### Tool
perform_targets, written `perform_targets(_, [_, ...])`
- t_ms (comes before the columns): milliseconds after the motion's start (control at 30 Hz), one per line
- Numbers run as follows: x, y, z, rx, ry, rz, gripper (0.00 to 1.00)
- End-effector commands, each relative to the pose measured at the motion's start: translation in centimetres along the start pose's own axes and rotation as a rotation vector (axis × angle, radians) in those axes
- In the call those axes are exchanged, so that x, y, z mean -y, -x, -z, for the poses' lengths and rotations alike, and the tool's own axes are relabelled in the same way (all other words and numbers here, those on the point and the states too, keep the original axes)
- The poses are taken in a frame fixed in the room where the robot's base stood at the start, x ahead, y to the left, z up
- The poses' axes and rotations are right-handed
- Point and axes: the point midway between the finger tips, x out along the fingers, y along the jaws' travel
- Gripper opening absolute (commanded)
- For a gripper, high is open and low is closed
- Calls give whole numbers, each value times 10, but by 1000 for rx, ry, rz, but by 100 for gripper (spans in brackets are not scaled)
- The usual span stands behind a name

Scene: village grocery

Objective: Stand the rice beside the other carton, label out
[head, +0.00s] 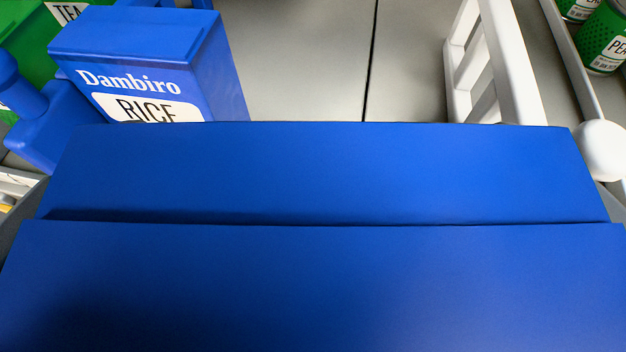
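A large blue carton (320,285) fills the near half of the head view, its plain top towards me. No label shows on it from here. Only slivers of my gripper (318,205) show, grey at both sides of this carton, and it appears shut on the carton. The other carton (215,70), blue with "Dambiro RICE" on its front, stands upright on the grey shelf (310,60) at the upper left. Its label faces me, and its lower part is hidden behind the near carton. Whether the near carton touches the shelf is hidden.
A blue divider with a rounded post (40,130) stands left of the rice carton, with green tea packs (30,40) beyond. A white railed divider (510,70) stands at right, with green pea cans (603,40) past it. Shelf between the carton and white divider is bare.

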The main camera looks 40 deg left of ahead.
Motion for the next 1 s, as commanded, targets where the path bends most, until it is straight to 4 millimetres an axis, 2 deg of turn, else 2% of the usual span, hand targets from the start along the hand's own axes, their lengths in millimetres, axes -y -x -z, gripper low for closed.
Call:
perform_targets(900, [-19,-100,42,-2,1,0,51])
perform_targets(1000, [-20,-110,42,0,-1,0,51])
